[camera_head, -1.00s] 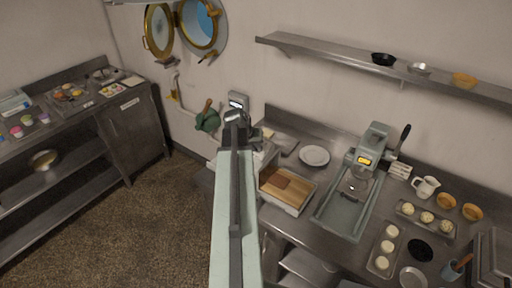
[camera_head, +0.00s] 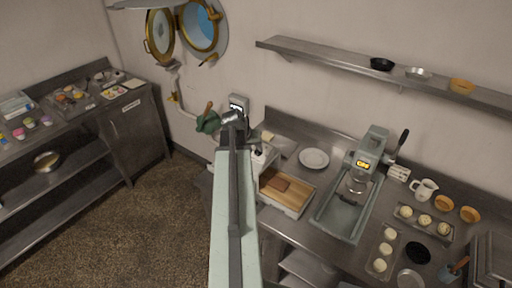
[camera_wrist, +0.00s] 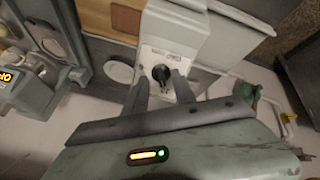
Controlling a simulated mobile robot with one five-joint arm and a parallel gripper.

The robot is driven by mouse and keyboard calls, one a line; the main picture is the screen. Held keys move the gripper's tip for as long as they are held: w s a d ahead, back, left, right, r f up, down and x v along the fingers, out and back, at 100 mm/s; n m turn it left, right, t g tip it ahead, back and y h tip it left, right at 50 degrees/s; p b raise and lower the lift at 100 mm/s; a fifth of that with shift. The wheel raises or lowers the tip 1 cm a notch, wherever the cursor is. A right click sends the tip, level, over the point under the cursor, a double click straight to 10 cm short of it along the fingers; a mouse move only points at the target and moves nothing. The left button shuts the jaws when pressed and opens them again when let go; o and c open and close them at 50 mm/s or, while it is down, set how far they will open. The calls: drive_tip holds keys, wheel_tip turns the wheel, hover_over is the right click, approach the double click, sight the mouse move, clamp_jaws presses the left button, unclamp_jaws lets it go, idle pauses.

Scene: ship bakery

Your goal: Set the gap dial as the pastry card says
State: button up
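A black round dial (camera_wrist: 161,73) sits on the labelled face of a white box (camera_wrist: 175,35) in the wrist view. The label's writing is too small to read. My gripper (camera_wrist: 160,80) is open, with one grey finger on each side of the dial. I cannot tell whether the fingers touch it. I cannot identify the pastry card with certainty.
A wooden board (camera_head: 287,190) and a white plate (camera_head: 314,158) lie between my arm and the press. Dough trays (camera_head: 384,250), a jug (camera_head: 424,189) and orange bowls (camera_head: 444,202) crowd the right counter.

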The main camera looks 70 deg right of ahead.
drive_tip(key=p+v, duration=0.3)
drive_tip(key=v, duration=0.2)
drive_tip(key=shift+r, duration=0.15)
